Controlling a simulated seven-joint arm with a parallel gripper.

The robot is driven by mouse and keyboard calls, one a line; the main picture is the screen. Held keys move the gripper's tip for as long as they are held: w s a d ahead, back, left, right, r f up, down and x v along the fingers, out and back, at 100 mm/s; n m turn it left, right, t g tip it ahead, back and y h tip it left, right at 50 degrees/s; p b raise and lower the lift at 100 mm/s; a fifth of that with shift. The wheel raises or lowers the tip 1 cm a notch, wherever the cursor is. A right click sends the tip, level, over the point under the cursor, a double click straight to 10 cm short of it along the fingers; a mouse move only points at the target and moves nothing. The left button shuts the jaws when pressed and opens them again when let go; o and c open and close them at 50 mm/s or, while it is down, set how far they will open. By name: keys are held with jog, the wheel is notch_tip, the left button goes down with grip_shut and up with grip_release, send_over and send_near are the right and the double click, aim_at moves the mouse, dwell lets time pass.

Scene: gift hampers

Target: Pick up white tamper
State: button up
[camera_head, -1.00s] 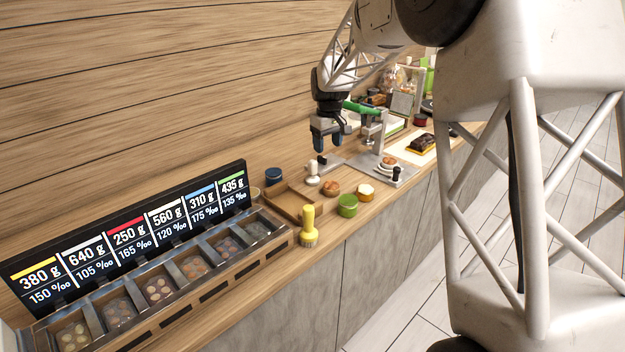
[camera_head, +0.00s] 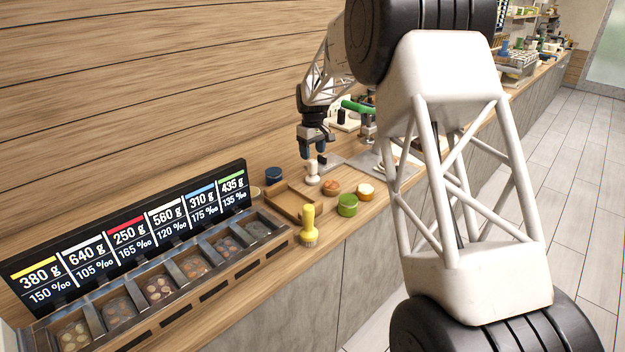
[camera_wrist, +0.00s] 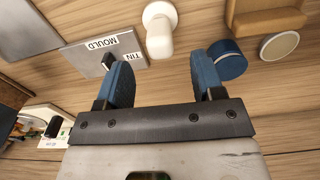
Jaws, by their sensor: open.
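The white tamper (camera_head: 312,174) stands upright on the counter near the wooden board, below my gripper (camera_head: 313,153) in the head view. In the wrist view the tamper (camera_wrist: 159,32) is at the top centre, pale and rounded, just beyond the gap between the fingertips. My gripper (camera_wrist: 163,76) is open and empty, with blue fingers pointing down in the head view. It is apart from the tamper.
A blue jar (camera_wrist: 228,60) is close to the right finger in the wrist view. A metal plate labelled MOULD TIN (camera_wrist: 104,46) lies by the left finger.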

aim_at(313, 169)
jog(key=shift+f, duration=1.3)
jog(key=shift+f, duration=0.1)
jog(key=shift+s+d+f, duration=0.1)
jog(key=shift+f, duration=2.4)
jog(key=shift+c, duration=0.2)
jog(key=c, duration=1.1)
jog(key=shift+o, duration=0.2)
jog(key=shift+r, duration=0.1)
jog(key=shift+r, duration=4.95)
